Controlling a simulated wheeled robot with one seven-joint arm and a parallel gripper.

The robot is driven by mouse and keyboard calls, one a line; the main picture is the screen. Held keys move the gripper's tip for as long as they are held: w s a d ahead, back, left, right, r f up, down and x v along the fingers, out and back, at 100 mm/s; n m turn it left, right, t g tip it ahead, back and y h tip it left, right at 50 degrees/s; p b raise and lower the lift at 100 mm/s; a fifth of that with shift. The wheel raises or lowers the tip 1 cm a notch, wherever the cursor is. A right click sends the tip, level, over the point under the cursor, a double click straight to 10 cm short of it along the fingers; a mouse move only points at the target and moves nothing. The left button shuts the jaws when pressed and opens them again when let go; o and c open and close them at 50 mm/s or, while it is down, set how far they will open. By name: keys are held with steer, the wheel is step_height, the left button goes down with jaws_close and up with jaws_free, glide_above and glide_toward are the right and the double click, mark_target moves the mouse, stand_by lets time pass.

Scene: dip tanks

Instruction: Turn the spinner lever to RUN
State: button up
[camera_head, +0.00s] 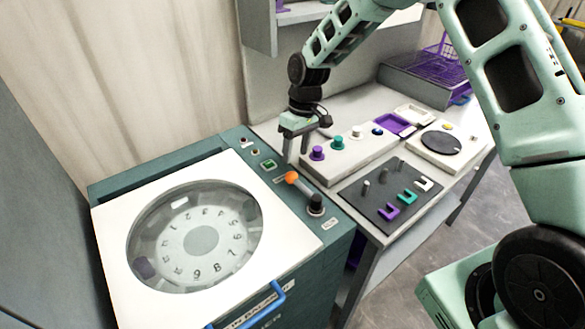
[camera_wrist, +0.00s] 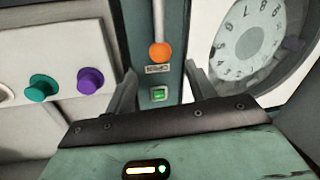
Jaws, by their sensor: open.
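The spinner lever has an orange knob (camera_head: 291,177) on a grey bar that runs to a black pivot (camera_head: 316,207) on the teal strip of the spinner (camera_head: 110,215). The bar points toward the back of the strip. In the wrist view the orange knob (camera_wrist: 160,52) shows beyond my fingertips, with a small label below it that I cannot read. Another small label (camera_head: 330,223) lies beside the pivot. My gripper (camera_head: 296,150) is open and empty, pointing down just behind the knob. In the wrist view its fingers (camera_wrist: 160,85) stand either side of the strip, apart from the knob.
A green lit button (camera_head: 268,164) sits on the strip near my fingers. To the right are a box with purple, teal and white knobs (camera_head: 337,143) and a dark board with pegs and coloured U-shaped pieces (camera_head: 391,196). The spinner's round window (camera_head: 195,236) is at left.

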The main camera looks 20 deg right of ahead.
mark_target(293, 172)
steer(key=f, duration=0.2)
steer(key=a+f+p, duration=0.1)
steer(key=f, duration=0.4)
steer(key=shift+s+a+f+p, duration=0.15)
steer(key=shift+s+f+p, duration=0.1)
steer(key=shift+s+p, duration=0.15)
steer(key=shift+c, duration=0.3)
